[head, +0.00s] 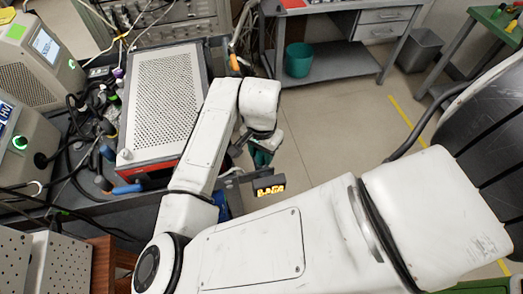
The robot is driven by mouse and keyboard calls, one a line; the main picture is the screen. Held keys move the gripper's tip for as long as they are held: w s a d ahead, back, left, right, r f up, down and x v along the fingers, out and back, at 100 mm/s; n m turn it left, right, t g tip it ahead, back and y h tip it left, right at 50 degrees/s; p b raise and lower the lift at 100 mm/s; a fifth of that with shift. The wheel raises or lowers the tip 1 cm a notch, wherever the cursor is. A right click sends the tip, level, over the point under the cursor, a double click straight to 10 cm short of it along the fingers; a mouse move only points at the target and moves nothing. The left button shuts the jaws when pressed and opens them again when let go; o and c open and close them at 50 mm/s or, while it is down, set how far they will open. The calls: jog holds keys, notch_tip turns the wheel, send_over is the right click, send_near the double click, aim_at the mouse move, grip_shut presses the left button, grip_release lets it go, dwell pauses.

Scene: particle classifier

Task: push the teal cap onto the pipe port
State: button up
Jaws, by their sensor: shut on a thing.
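My gripper (252,143) is at the end of my white arm, near the middle of the head view, and mostly hidden behind the arm's last link. It is shut on a dark teal piece, the teal cap (264,156), which shows only in part just below the wrist. The fingertips and the cap's exact tilt cannot be made out. A pipe port cannot be made out in this view; my arm hides much of the area below and left of the gripper.
A small dark box with an amber display (269,187) is just below the gripper. A perforated grey instrument (165,95) with cables stands to the left. A teal bin (298,60) sits on a shelf behind. A grey bin (420,49) and open floor are to the right.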

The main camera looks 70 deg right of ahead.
jog(key=o, duration=1.1)
jog(key=shift+f, duration=0.1)
notch_tip(320, 180, up, 11)
jog(key=shift+f, duration=0.1)
dwell(0.5)
